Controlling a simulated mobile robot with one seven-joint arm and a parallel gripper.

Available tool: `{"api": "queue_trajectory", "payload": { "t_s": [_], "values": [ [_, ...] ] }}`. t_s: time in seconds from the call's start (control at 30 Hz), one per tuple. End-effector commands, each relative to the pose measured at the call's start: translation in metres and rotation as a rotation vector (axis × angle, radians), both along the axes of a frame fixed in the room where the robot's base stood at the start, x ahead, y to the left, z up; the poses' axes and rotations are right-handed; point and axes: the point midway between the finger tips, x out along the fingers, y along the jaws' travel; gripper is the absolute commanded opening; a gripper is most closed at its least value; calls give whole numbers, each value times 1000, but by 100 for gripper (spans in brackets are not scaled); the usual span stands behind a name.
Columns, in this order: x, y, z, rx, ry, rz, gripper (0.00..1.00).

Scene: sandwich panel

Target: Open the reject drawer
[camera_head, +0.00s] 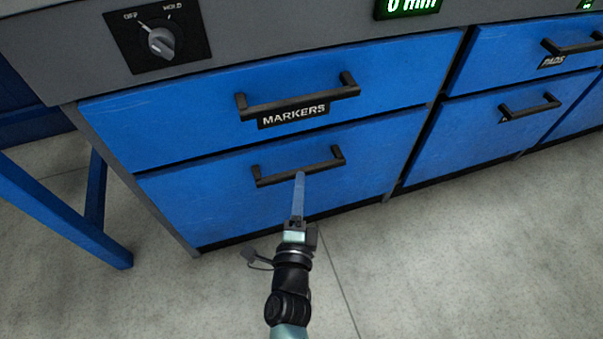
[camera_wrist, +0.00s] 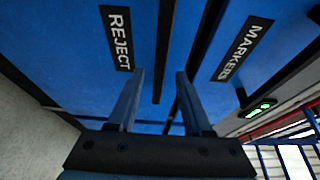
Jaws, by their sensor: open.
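The reject drawer (camera_head: 210,195) is the lower blue drawer, below the one marked MARKERS, and its front looks shut. Its black bar handle (camera_head: 326,167) runs across the upper part of the front. In the wrist view the REJECT label (camera_wrist: 118,38) is readable left of the handle (camera_wrist: 162,55); in the head view the label is hidden behind my gripper. My gripper (camera_head: 300,176) points at the middle of this handle. In the wrist view my gripper (camera_wrist: 160,74) is open, with the handle appearing between its two fingers. I cannot tell whether they touch it.
The MARKERS drawer (camera_head: 200,112) with its handle (camera_head: 298,103) sits just above, looking shut. More blue drawers (camera_head: 475,132) stand to the right. A knob panel (camera_head: 157,36) is at upper left. A blue frame leg (camera_head: 97,195) stands left. The floor (camera_head: 440,255) in front is clear.

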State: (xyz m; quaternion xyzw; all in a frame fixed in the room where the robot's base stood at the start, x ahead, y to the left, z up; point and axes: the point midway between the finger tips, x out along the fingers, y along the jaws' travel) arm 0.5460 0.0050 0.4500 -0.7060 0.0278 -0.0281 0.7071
Motion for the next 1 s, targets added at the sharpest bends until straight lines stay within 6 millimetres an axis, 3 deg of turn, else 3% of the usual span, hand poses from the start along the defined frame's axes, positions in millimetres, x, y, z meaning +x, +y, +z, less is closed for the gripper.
{"api": "queue_trajectory", "payload": {
  "t_s": [0.1, 0.3, 0.7, 1.0],
  "values": [
    [22, -2, -1, -1, -2, -1, 50],
    [43, -3, -1, -1, -1, 0, 50],
    [49, -4, 0, -1, 0, 1, 50],
    [49, -3, 0, -2, 0, 1, 0]
  ]
}}
